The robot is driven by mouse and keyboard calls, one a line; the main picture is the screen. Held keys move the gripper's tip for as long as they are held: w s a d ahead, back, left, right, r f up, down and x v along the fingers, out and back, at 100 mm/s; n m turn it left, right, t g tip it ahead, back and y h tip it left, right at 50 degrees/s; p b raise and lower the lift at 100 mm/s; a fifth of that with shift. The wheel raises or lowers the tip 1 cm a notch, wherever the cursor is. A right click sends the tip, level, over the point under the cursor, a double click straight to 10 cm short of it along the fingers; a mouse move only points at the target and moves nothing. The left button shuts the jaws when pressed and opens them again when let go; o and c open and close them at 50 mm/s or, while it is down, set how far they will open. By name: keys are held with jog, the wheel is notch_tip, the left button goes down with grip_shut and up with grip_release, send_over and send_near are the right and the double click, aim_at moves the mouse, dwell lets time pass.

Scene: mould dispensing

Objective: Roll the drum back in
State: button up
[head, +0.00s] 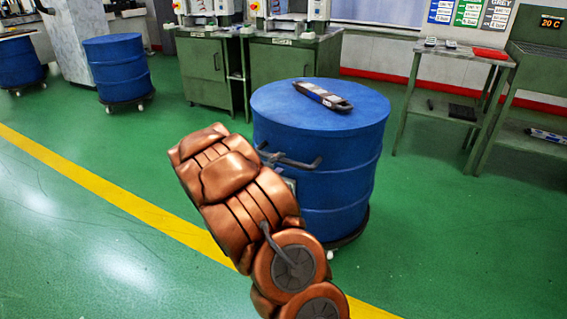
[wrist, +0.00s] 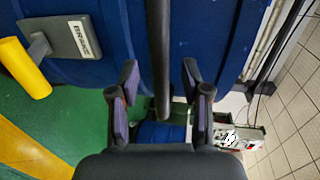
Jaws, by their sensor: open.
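A blue drum (head: 345,160) stands upright on a low wheeled dolly (head: 350,232) in the middle of the head view. A dark bar handle (head: 300,162) sticks out from its near side. In the wrist view the drum's blue wall (wrist: 200,35) fills the top, and the dark handle bar (wrist: 158,50) runs down the middle. My gripper (wrist: 160,78) is open, with one finger on each side of the bar and gaps between.
A dark hand tool (head: 322,95) lies on the drum's lid. Another blue drum (head: 118,68) stands on a dolly at the back left. Green cabinets (head: 205,70) are behind, and a green table (head: 455,55) is at right. A yellow floor line (head: 110,195) crosses open green floor at left.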

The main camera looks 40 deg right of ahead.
aim_at(282, 162)
jog(key=shift+x, duration=1.95)
jog(key=shift+c, duration=0.4)
grip_shut()
